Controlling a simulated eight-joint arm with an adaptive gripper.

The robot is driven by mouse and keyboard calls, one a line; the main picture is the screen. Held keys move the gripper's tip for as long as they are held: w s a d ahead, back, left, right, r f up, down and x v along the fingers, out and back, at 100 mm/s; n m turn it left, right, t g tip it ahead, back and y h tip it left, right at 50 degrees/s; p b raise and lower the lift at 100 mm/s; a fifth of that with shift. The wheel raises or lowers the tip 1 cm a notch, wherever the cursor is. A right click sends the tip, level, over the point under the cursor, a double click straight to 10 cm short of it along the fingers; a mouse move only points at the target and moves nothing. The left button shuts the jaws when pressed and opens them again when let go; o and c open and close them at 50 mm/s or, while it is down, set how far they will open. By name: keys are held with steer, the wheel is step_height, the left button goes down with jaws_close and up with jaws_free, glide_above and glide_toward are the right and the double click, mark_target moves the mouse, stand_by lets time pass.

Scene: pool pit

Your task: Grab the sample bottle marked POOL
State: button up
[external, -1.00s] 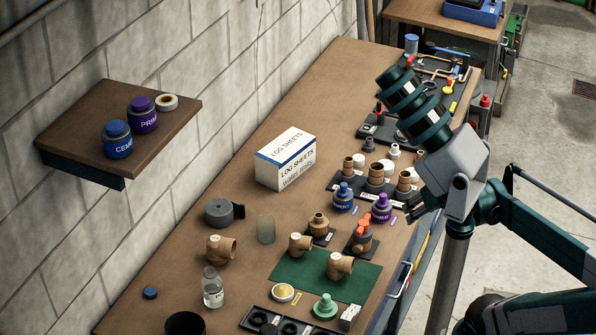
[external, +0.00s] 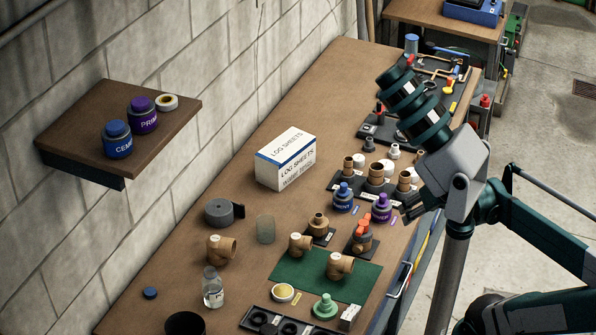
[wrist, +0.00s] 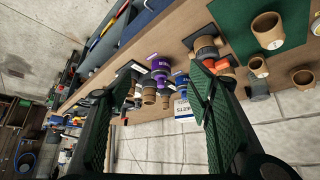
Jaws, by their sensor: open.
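A small clear bottle with a pale label (external: 213,290) stands upright on the workbench in the external view, near the lower left. Its label is too small to read, so I cannot tell whether it says POOL. I do not make it out in the wrist view. My gripper (wrist: 148,88) is open in the wrist view, with its two green textured fingers wide apart and nothing held between them. In the external view my arm is over the bench's right edge, well apart from the clear bottle; the fingers are hard to make out there.
Brown pipe elbows (external: 221,249), a grey tape roll (external: 221,212) and a clear cylinder (external: 265,229) stand near the bottle. A dark cup (external: 185,325) is in front. A purple-capped bottle (external: 381,208) and a blue-capped one (external: 343,198) are near my arm. A log-sheets box (external: 286,160) stands mid-bench.

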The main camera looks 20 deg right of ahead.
steer(key=w+a+f+n+g+y, duration=0.2)
steer(key=w+a+n+y, duration=0.15)
steer(key=a, duration=0.95)
steer(key=w+a+f+n+g+y, duration=0.1)
steer(key=w+a+f+n+y, duration=0.3)
steer(key=a, duration=0.9)
steer(key=w+a+f+n+g+y, duration=0.1)
steer(key=w+a+n+g+y, duration=0.15)
steer(key=a+n, duration=0.7)
steer(key=n+g+y, duration=0.1)
steer(key=g+y, duration=0.1)
steer(key=y, duration=0.1)
glide_toward(212, 288)
steer(key=w+f, duration=0.3)
steer(key=w, duration=0.1)
steer(key=shift+f+p, duration=0.3)
steer(key=shift+f, duration=0.05)
steer(key=shift+s+a+f+n+g, duration=0.2)
steer(key=shift+s+a+n+g, duration=0.25)
steer(key=shift+a, duration=0.25)
steer(key=shift+b+x, duration=0.3)
steer(key=shift+x, duration=1)
steer(key=shift+a, duration=0.1)
steer(key=shift+b+x, duration=0.75)
steer(key=shift+x, duration=1.75)
